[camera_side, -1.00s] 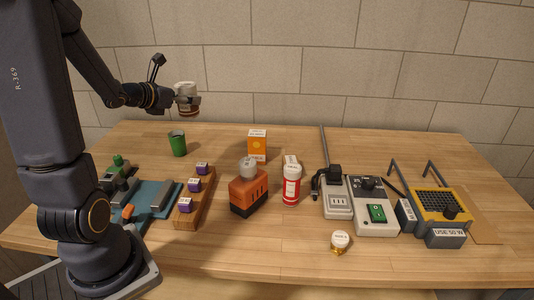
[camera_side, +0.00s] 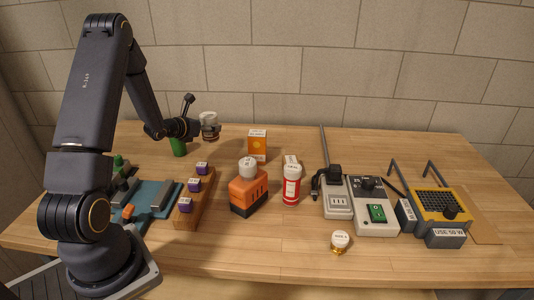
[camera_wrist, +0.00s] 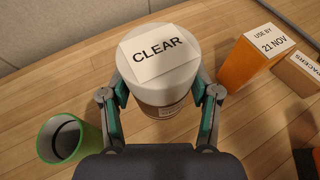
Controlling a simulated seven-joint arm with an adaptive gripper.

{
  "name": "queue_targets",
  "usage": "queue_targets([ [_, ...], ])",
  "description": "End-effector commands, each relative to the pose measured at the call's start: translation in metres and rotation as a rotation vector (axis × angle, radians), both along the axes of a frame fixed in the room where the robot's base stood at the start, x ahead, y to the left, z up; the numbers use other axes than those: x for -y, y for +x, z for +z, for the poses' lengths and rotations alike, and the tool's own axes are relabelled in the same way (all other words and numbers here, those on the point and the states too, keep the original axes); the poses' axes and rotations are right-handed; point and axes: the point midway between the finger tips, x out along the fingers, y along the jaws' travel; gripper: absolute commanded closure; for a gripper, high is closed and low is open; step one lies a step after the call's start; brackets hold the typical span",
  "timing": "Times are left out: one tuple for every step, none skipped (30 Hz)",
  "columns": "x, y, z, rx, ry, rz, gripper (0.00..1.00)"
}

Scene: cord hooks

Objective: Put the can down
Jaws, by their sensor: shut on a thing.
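The can (camera_side: 209,120) is a short cylinder with a white top and a brown lower part. In the wrist view its top carries a label reading "CLEAR" (camera_wrist: 159,52). My gripper (camera_side: 209,132) is shut on the can, and in the wrist view its fingers (camera_wrist: 160,105) press both sides of it. In the side view the can looks upright and held above the back left of the table (camera_side: 330,143). Its exact height over the wood is hard to tell.
A green cup (camera_side: 179,147) stands left of the can, partly behind my arm; it also shows in the wrist view (camera_wrist: 70,138). An orange box (camera_side: 257,146) stands to the right, with another box (camera_wrist: 300,72) beyond. Bare wood lies between cup and orange box.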

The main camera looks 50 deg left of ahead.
Motion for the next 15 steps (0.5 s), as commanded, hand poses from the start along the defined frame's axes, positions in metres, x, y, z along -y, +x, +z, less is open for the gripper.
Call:
queue_targets([
  [-0.004,0.006,-0.014,-0.004,-0.004,-0.001,0.85],
  [-0.006,0.010,-0.018,-0.003,-0.003,-0.001,0.85],
  [-0.009,0.015,-0.024,-0.002,-0.003,-0.001,0.85],
  [-0.011,0.018,-0.028,-0.001,-0.002,-0.001,0.85],
  [-0.013,0.020,-0.032,-0.001,-0.002,-0.001,0.85],
  [-0.015,0.023,-0.035,-0.001,-0.002,-0.001,0.85],
  [-0.016,0.025,-0.037,-0.001,-0.002,-0.001,0.85],
  [-0.016,0.026,-0.039,-0.001,-0.002,-0.001,0.85],
  [-0.017,0.027,-0.040,0.000,-0.001,-0.001,0.85],
  [-0.018,0.029,-0.042,0.000,0.000,-0.001,0.85],
  [-0.019,0.030,-0.045,-0.001,-0.002,-0.001,0.85],
  [-0.021,0.033,-0.051,-0.001,-0.002,-0.001,0.85],
  [-0.021,0.032,-0.056,-0.002,-0.003,0.000,0.85],
  [-0.020,0.031,-0.062,-0.004,-0.004,0.000,0.85],
  [-0.020,0.031,-0.067,-0.003,-0.002,-0.001,0.85],
])
